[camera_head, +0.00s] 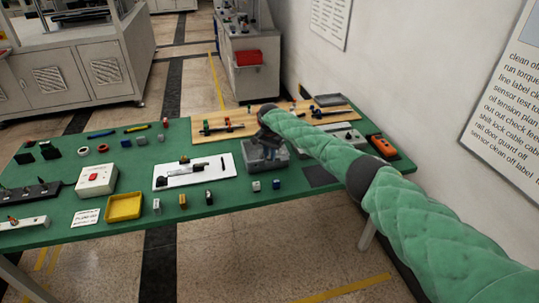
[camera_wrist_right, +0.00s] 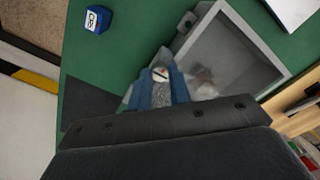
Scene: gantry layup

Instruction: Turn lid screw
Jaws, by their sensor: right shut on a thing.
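A grey box (camera_head: 264,161) with a see-through lid stands on the green table, right of the middle. It also shows in the right wrist view, where its pale rim (camera_wrist_right: 252,38) frames a dim inside. My right gripper (camera_head: 268,143) reaches down over the box from the right. In the wrist view its blue fingers (camera_wrist_right: 160,82) are shut on a lid screw (camera_wrist_right: 160,74), a pale round head with a dark slot, at a corner of the box. The screw's lower part is hidden. My left gripper is not in view.
The green table (camera_head: 225,198) holds many small parts. A white sheet with dark tools (camera_head: 217,171) lies left of the box, and a yellow tray (camera_head: 123,207) is farther left. Small blocks (camera_head: 276,184) stand in front of the box. Wooden boards (camera_head: 222,122) lie behind.

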